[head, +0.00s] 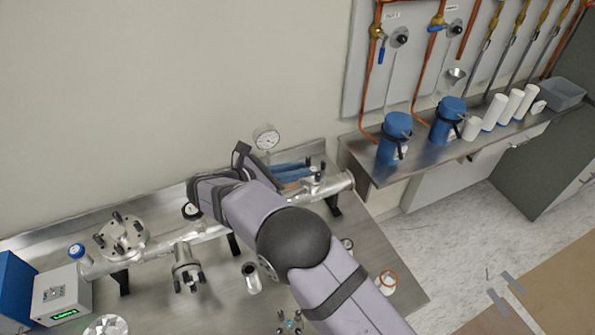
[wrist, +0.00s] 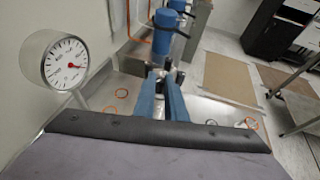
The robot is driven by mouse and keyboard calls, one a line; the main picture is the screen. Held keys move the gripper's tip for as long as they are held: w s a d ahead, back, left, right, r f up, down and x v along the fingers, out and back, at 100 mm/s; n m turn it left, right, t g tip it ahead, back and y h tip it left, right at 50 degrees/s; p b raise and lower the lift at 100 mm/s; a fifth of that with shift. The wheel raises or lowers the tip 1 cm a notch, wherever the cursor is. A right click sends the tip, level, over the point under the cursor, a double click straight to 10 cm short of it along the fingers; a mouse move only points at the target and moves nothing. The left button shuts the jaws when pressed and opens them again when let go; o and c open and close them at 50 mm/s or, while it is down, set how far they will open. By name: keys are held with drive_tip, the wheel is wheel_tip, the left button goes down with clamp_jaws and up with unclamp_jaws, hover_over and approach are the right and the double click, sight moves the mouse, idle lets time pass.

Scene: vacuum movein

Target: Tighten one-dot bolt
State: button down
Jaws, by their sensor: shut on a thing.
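My gripper (head: 308,168) reaches over the right end of the metal pipe (head: 205,235), its blue fingers at a small flanged port (head: 317,180) with dark bolts. In the wrist view my gripper (wrist: 165,75) is shut on a small dark bolt at that port, mostly hidden between the fingertips. Dot marks on the bolts are too small to read. Another flange with dark upright bolts (head: 122,238) stands on the pipe's left part. A lower flange with bolts (head: 187,272) hangs in front of the pipe.
A round dial gauge (head: 266,137) stands behind my arm; it also shows close at left in the wrist view (wrist: 66,62). A controller box (head: 62,297) sits at left. Blue canisters (head: 395,140) stand on the wall shelf. A glass-like cylinder (head: 251,278) stands on the bench front.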

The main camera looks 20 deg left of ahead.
drive_tip(key=shift+w+a+r+m+g+h, duration=0.1)
drive_tip(key=shift+m+g+h, duration=0.5)
drive_tip(key=shift+m+h, duration=0.2)
drive_tip(key=c, duration=2.1)
unclamp_jaws()
drive_tip(key=shift+s+a+b, duration=0.4)
drive_tip(key=shift+s+b, duration=0.05)
drive_tip(key=shift+b, duration=0.15)
drive_tip(key=shift+r+b+v, duration=0.1)
drive_tip(key=shift+b+v, duration=0.35)
drive_tip(key=shift+v, duration=1.1)
drive_tip(key=shift+r+b+v, duration=0.15)
drive_tip(key=shift+b+v, duration=0.25)
drive_tip(key=shift+v, duration=1.2)
drive_tip(key=shift+d, duration=0.15)
